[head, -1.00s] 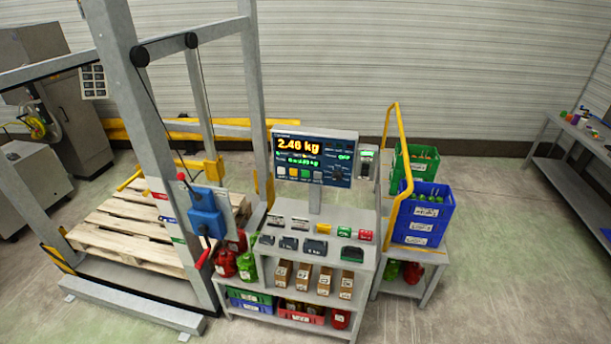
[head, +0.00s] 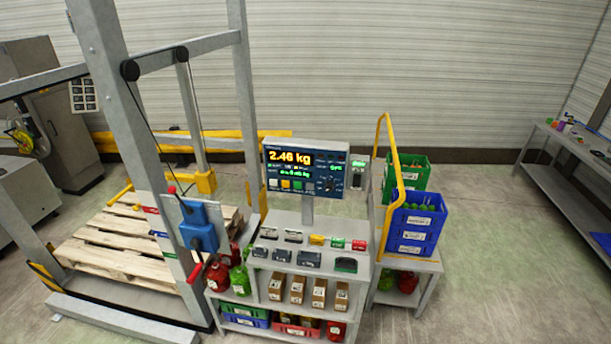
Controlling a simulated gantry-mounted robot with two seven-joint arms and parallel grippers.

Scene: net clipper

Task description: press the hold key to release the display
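The display panel (head: 305,168) stands on a post above the grey shelf bench, a little right of the picture's middle. Its screen (head: 291,157) shows an orange reading of 2.46 kg, with smaller green text below. A row of keys (head: 292,185) in white, yellow, green and grey runs along its lower edge. The key labels are too small to read, so I cannot tell which one is the hold key. A dark knob (head: 329,184) sits at the panel's lower right. Neither of my grippers is in view.
The grey bench (head: 290,222) carries small dark, yellow, green and red items, with boxes below. A metal frame with a blue lever box (head: 199,226) and a wooden pallet (head: 110,243) stand left. Open floor lies front right.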

